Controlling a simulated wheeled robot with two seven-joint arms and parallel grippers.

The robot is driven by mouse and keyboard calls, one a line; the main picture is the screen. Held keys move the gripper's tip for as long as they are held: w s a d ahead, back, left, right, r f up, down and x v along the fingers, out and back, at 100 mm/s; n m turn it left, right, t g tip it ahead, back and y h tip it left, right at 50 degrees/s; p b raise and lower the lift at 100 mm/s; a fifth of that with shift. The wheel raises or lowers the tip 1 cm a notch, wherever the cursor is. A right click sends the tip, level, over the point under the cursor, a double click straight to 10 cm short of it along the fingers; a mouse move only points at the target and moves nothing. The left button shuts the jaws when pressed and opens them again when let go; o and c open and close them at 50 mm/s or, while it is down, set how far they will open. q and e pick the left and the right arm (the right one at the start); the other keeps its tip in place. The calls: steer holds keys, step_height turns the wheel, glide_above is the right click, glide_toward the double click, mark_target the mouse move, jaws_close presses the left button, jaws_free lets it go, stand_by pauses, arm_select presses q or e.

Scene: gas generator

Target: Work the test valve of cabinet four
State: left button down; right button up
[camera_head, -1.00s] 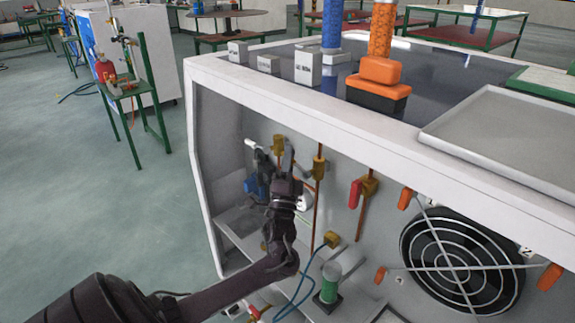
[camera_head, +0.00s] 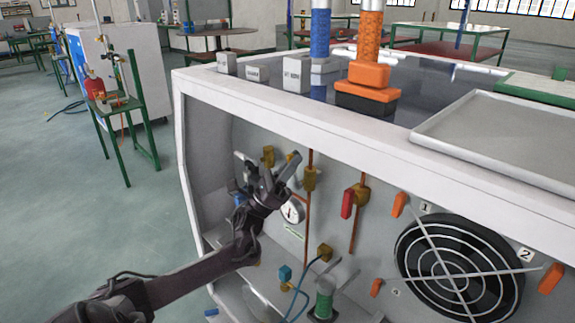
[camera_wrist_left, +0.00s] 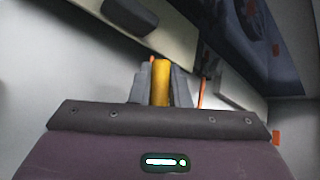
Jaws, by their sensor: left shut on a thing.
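The open-fronted white cabinet (camera_head: 190,150) holds copper pipes and brass valves. My left gripper (camera_head: 268,163) reaches inside from the left, its fingers at the upper-left brass valve (camera_head: 268,154). In the left wrist view, my left gripper (camera_wrist_left: 160,88) is shut on a yellow cylindrical handle (camera_wrist_left: 161,80), which sits upright between its two grey fingers. The head view does not clearly show the contact. A second brass valve (camera_head: 310,179) stands just right of the gripper. A third valve has a red handle (camera_head: 347,204) hanging down. My right gripper is not in view.
A round gauge (camera_head: 292,211) sits below the gripper. A fan with a round guard (camera_head: 458,268) and orange knobs (camera_head: 400,204) is at the right. A green spool (camera_head: 323,302) and blue hose lie low. The cabinet top's front edge overhangs the opening.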

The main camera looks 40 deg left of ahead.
arm_select(q)
steer(key=shift+d+m+g+h, duration=0.25)
steer(key=shift+m+g+h, duration=0.45)
steer(key=shift+m, duration=0.2)
steer(key=shift+d+m+g+h, duration=0.2)
steer(key=shift+m+g+h, duration=0.5)
steer(key=shift+m, duration=0.2)
steer(key=shift+d+m+g+h, duration=0.25)
steer(key=shift+m+g+h, duration=0.45)
steer(key=shift+m, duration=0.2)
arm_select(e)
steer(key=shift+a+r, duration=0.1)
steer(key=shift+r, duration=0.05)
arm_select(q)
steer(key=shift+s, duration=0.1)
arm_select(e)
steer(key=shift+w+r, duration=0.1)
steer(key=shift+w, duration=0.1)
arm_select(q)
steer(key=c, duration=1.4)
jaws_free()
steer(key=shift+o, duration=0.2)
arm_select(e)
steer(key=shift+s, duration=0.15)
